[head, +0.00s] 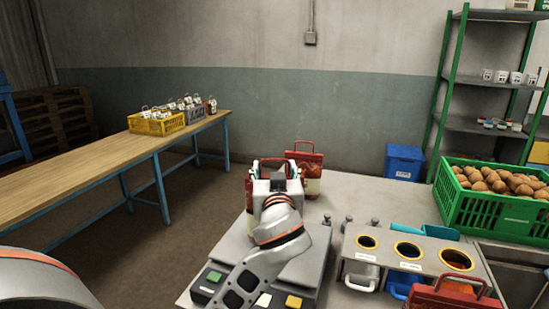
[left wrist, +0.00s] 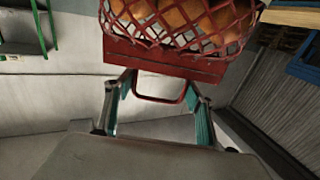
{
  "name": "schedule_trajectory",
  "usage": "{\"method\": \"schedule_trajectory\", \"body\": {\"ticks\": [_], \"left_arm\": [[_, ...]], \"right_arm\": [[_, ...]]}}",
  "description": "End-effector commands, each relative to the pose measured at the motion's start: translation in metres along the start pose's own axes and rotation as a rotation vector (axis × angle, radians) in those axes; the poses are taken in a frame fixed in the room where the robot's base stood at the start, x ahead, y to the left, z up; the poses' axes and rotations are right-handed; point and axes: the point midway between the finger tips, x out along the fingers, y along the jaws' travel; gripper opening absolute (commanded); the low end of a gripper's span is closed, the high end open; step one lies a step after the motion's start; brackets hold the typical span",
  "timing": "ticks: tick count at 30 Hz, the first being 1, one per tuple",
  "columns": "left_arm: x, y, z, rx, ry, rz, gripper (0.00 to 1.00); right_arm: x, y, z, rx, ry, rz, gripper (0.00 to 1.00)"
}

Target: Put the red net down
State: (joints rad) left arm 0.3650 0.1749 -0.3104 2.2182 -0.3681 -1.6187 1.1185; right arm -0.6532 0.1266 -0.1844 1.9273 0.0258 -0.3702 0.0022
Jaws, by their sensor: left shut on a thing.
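My left gripper (head: 274,172) is over the back left part of the grey work table. It is shut on the red handle of a red net (head: 249,192), which is mostly hidden behind the gripper in the head view. In the left wrist view the red net (left wrist: 180,22) shows its mesh with round orange-brown produce inside, a red band and the handle loop between my fingers (left wrist: 158,95). I cannot tell whether its bottom touches a surface. A second red net (head: 308,170) stands upright just right of and behind my gripper. My right gripper is out of view.
A grey device with green, white and yellow buttons (head: 294,302) lies below my arm. A panel with three yellow-rimmed holes (head: 408,249) and a green crate of brown produce (head: 486,214) stand right. Another red item (head: 455,300) is at bottom right. A wooden table (head: 80,172) is left.

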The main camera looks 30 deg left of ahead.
Motion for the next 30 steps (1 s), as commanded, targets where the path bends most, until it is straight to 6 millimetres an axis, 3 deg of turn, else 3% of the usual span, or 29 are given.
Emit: {"method": "schedule_trajectory", "body": {"ticks": [16,17,18,30], "left_arm": [[0.0,-0.001,0.013,-0.003,0.005,-0.001,0.0],[0.0,0.0,0.015,0.001,0.0,-0.001,0.59],[0.0,0.0,0.015,0.001,0.0,-0.001,0.69],[0.0,0.0,0.012,0.0,0.001,0.0,0.71]], "right_arm": [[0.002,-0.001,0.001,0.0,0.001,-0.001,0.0],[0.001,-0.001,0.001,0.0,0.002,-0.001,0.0],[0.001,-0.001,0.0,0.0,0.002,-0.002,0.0],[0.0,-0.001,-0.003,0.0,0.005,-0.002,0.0]]}}
